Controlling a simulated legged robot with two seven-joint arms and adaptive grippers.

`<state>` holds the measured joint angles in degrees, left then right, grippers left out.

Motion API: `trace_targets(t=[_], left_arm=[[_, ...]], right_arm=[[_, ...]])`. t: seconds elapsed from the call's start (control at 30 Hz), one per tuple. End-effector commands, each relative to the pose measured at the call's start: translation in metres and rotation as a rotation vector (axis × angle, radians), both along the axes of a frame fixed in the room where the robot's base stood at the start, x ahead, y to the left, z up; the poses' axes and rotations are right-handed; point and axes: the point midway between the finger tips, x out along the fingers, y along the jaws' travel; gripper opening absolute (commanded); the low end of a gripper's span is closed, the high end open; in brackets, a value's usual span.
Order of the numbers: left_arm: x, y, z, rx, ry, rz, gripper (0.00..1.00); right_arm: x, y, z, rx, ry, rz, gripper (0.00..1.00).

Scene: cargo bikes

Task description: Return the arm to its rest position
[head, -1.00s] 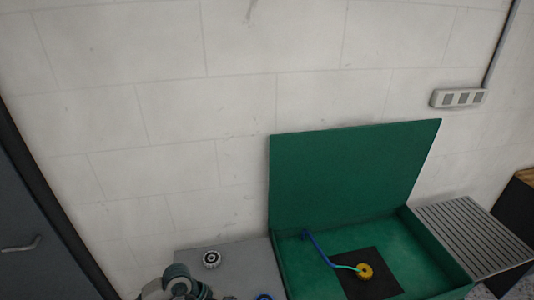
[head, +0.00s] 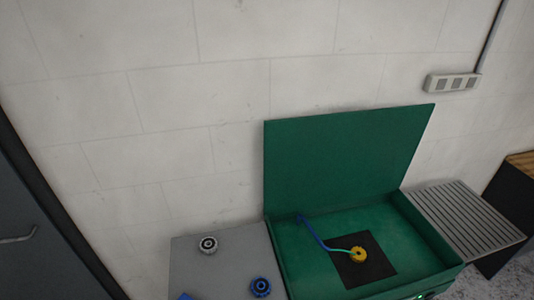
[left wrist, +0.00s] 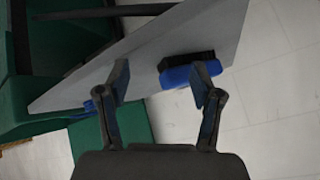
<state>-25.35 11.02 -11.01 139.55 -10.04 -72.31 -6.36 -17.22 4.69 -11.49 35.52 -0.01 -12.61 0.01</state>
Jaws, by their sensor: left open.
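My left gripper (left wrist: 162,88) shows in the left wrist view with its two fingers spread apart and nothing held between them. Beyond the fingers, a blue brush with black bristles (left wrist: 188,74) lies at the edge of a grey surface (left wrist: 150,45), partly covered by the right-hand finger. A smaller blue thing (left wrist: 90,106) shows beside the left-hand finger; I cannot tell what it is. Neither of my arms shows in the head view, and my right gripper is in no view.
A green open-lidded box (head: 350,215) holds a black mat (head: 375,270), a yellow toothed wheel (head: 358,254) and a blue cord-like piece (head: 315,233). A grey toothed wheel (head: 208,244) and a blue one (head: 260,287) sit on the grey top left of it. A wall stands behind.

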Motion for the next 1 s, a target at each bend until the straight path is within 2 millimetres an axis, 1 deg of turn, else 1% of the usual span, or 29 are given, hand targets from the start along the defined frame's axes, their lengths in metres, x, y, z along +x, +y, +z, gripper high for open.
trace_targets(t=[0.03,0.1,0.27,0.3,0.4,0.47,0.5,0.57,0.6,0.67,0.7,0.77,0.8,0.87,0.9,0.97,1.0], left_arm=[[-0.018,0.000,-0.011,-0.037,0.073,0.032,0.66],[-0.042,-0.001,-0.025,-0.085,0.172,0.073,0.66],[-0.098,-0.006,-0.048,-0.180,0.388,0.163,0.66],[-0.113,-0.008,-0.052,-0.203,0.443,0.182,0.66],[-0.101,-0.009,-0.090,-0.195,0.453,0.180,0.66],[-0.098,-0.010,-0.112,-0.193,0.461,0.179,0.66],[-0.096,-0.010,-0.127,-0.191,0.467,0.178,0.66],[-0.095,-0.011,-0.151,-0.190,0.476,0.178,0.66],[-0.095,-0.011,-0.168,-0.188,0.483,0.177,0.66],[-0.097,-0.012,-0.196,-0.185,0.494,0.176,0.66],[-0.099,-0.012,-0.216,-0.184,0.501,0.175,0.66],[-0.105,-0.011,-0.249,-0.181,0.515,0.174,0.66],[-0.112,-0.010,-0.273,-0.178,0.525,0.174,0.66],[-0.126,-0.008,-0.310,-0.174,0.543,0.173,0.66],[-0.138,-0.007,-0.335,-0.171,0.554,0.172,0.66],[-0.159,-0.004,-0.369,-0.166,0.572,0.170,0.66],[-0.175,-0.001,-0.389,-0.163,0.582,0.169,0.66]], right_arm=[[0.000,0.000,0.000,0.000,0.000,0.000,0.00],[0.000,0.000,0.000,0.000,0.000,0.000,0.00],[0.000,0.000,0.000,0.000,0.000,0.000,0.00],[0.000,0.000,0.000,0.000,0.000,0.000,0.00],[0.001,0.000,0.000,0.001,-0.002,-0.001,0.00],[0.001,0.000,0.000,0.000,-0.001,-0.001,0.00],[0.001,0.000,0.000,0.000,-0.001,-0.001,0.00],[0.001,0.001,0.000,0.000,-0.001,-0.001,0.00],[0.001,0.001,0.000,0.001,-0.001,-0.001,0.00],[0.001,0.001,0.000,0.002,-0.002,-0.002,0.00],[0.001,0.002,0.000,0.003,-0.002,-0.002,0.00],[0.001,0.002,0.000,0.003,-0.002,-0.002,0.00],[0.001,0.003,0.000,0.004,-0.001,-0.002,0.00],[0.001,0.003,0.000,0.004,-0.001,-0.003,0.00],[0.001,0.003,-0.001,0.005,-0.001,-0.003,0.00],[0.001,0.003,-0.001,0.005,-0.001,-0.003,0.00],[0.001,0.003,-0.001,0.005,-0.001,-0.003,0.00]])
